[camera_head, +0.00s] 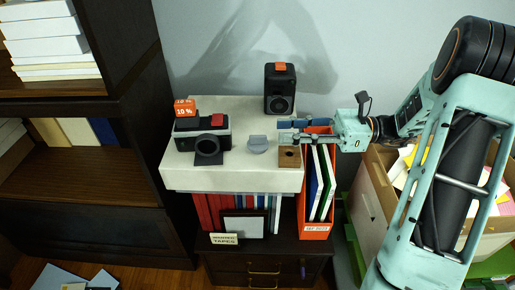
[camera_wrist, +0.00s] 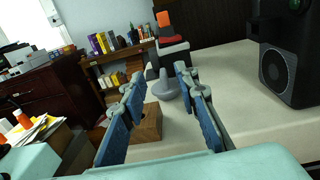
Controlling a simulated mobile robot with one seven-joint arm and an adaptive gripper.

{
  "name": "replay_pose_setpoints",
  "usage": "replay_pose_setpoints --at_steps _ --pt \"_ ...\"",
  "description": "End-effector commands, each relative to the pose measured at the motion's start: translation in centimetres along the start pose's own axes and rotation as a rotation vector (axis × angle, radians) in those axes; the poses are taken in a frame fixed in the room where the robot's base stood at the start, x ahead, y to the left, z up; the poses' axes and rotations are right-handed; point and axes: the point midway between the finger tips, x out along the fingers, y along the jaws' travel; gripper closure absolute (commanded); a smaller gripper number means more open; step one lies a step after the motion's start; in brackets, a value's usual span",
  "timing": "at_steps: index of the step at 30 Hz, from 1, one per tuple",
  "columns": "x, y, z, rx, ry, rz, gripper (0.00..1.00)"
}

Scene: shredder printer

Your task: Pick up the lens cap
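The grey, round lens cap (camera_head: 258,144) lies on the white top between the camera (camera_head: 208,135) and a wooden block (camera_head: 290,157). In the wrist view, the lens cap (camera_wrist: 167,88) appears as a grey disc with a raised part, beyond the wooden block (camera_wrist: 148,125) and between the lines of my fingers. My gripper (camera_head: 284,132) comes in from the right, above the wooden block, with its fingertips short of the cap. It also shows in the wrist view (camera_wrist: 158,74), with its blue fingers apart and nothing held between them.
A black speaker (camera_head: 280,90) stands at the back of the white top (camera_head: 230,180). Orange labelled boxes (camera_head: 185,107) sit by the camera. An orange file holder (camera_head: 316,225) with folders stands in front, below my gripper. A cardboard box (camera_head: 380,185) is at the right.

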Motion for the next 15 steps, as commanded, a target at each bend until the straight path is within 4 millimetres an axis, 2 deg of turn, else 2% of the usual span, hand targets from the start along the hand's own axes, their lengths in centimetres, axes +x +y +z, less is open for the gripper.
replay_pose_setpoints --at_steps 1,3,11,15 --pt "0.0 0.0 -1.4 0.002 -0.001 0.001 0.72" --pt "0.0 0.0 -2.3 0.001 0.000 0.001 0.72" --pt "1.7 0.0 -2.0 -0.001 0.002 0.001 0.72" --pt "3.2 0.0 -2.1 -0.002 0.001 0.002 0.72"
